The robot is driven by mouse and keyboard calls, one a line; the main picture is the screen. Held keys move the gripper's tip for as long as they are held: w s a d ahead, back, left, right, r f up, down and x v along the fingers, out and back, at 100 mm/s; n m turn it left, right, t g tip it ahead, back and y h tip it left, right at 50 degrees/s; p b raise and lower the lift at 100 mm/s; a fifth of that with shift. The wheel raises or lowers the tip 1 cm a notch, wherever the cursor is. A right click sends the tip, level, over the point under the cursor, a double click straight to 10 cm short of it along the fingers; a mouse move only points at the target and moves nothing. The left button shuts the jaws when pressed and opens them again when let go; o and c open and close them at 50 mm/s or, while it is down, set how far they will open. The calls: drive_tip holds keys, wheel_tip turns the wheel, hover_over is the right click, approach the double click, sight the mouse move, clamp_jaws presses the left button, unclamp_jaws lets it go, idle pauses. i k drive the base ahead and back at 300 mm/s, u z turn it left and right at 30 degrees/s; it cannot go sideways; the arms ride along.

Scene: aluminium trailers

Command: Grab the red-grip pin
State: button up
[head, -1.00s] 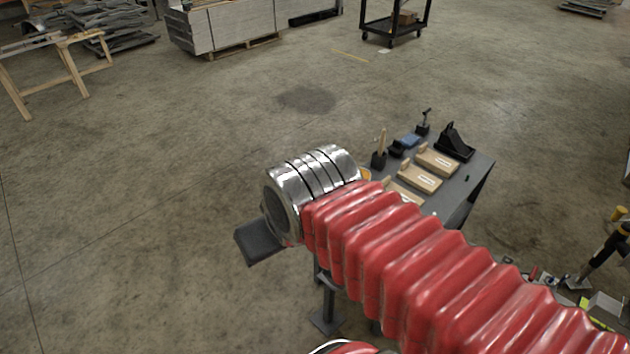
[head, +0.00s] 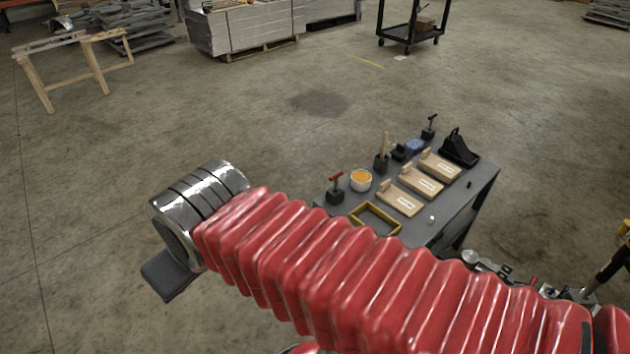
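The red-grip pin (head: 335,180) stands upright in a small black block (head: 335,196) at the near left end of the grey table (head: 452,218). Its red T-shaped handle is on top. My arm, with a red ribbed sleeve and a shiny metal end, reaches across the near side. My gripper (head: 170,275) shows only as a dark flat piece below the metal end, left of the table and well apart from the pin. Its fingers are mostly hidden, so its opening cannot be made out.
On the table are a yellow frame (head: 376,217), a tub with orange contents (head: 361,180), wooden blocks with labels (head: 421,181), a black-handled pin (head: 429,127) and a black stand (head: 459,148). Open floor lies left of the table. A wooden trestle (head: 72,62) stands far left.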

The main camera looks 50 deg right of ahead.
sight(335, 176)
drive_tip(key=u, duration=0.25)
drive_tip(key=i, duration=2.1)
drive_tip(key=z, duration=2.4)
